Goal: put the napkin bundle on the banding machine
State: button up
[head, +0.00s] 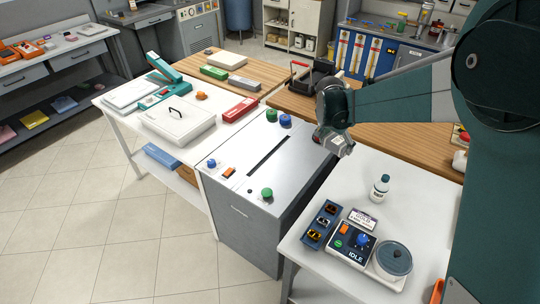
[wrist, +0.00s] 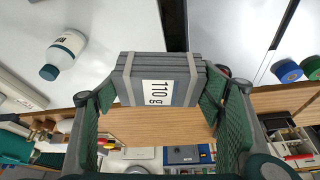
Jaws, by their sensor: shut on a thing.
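My gripper (head: 338,143) is shut on the napkin bundle (wrist: 160,72), a grey folded stack with two pale bands and a "110 g" label. In the wrist view the bundle sits between the two green-padded fingers. In the head view it is a small pale block (head: 340,147) at the gripper's tip, held in the air near the right back corner of the grey cabinet. That cabinet, which looks like the banding machine (head: 232,170), has a pale flat top with a long dark slot, green and blue knobs and an orange switch. Its top shows clear.
A white bottle (head: 380,188) and a control box reading "IDLE" (head: 352,243) stand on the white table (head: 410,175) to the right. A wooden bench (head: 400,143) runs behind. A white lidded box (head: 178,122) is on the left table. A dark gap separates cabinet and right table.

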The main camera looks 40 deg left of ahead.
jog(key=s+a+n+y, duration=0.1)
jog(key=s+a, duration=0.3)
jog(key=a, duration=0.5)
jog(key=s+a+n, duration=0.1)
jog(key=s+a, duration=0.4)
jog(key=a, duration=0.3)
send_over(288, 168)
jog(key=s, duration=0.1)
notch_tip(288, 168, down, 5)
jog(key=shift+s+f, duration=0.2)
jog(key=shift+f+b, duration=0.4)
jog(key=shift+f, duration=2.7)
jog(key=shift+f, duration=0.1)
jog(key=shift+f, duration=1.8)
jog(key=shift+f+b, duration=0.1)
jog(key=shift+b, duration=0.25)
